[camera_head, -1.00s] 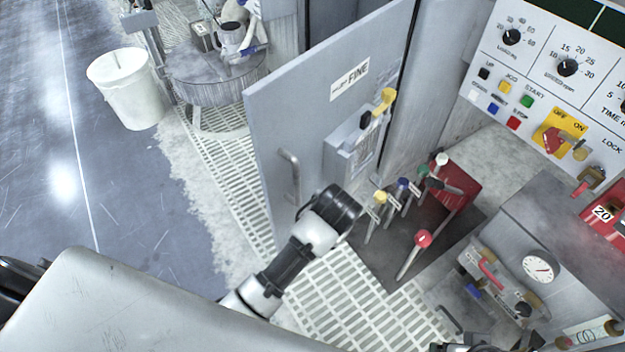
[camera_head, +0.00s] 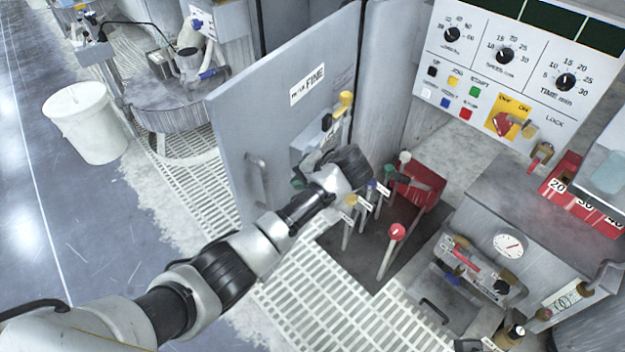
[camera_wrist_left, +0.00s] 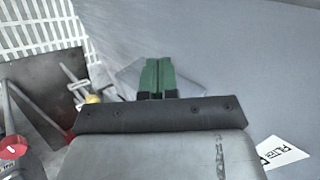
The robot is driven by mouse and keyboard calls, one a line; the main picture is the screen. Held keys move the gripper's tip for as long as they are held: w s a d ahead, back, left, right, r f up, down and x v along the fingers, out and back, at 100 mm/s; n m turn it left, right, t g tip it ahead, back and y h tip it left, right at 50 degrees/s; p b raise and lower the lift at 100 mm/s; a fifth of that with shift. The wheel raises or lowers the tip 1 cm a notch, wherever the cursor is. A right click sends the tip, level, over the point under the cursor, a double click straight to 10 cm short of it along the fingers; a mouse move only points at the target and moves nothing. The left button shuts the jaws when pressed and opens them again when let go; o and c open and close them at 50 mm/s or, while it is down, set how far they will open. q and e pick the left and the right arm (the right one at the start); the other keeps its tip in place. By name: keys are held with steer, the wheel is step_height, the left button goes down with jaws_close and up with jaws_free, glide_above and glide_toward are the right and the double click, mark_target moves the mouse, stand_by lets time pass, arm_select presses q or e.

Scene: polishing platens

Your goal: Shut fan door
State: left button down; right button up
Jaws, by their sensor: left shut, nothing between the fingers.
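The grey fan door (camera_head: 240,135) stands ajar in the middle of the head view, with a white label ending in "FINE" and a bar handle (camera_head: 257,178) low on its left part. My arm partly hides the box and yellow-knobbed lever on the door. My right gripper is not seen.
Colour-knobbed levers, one with a red knob (camera_head: 397,231), rise right of my arm beside a red box (camera_head: 420,190). A control panel (camera_head: 520,75) stands at the upper right. A white bin (camera_head: 88,122) is at left. Floor grating lies below the door.

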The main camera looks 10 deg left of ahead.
mark_target(274, 177)
arm_select(q)
steer(key=a, duration=0.1)
steer(key=w+a+f, duration=0.1)
steer(key=a, duration=0.2)
steer(key=shift+w+f+b, duration=0.2)
steer(key=shift+w+b, duration=0.1)
steer(key=shift+b, duration=0.1)
steer(key=shift+w+a, duration=0.2)
steer(key=shift+a, duration=0.35)
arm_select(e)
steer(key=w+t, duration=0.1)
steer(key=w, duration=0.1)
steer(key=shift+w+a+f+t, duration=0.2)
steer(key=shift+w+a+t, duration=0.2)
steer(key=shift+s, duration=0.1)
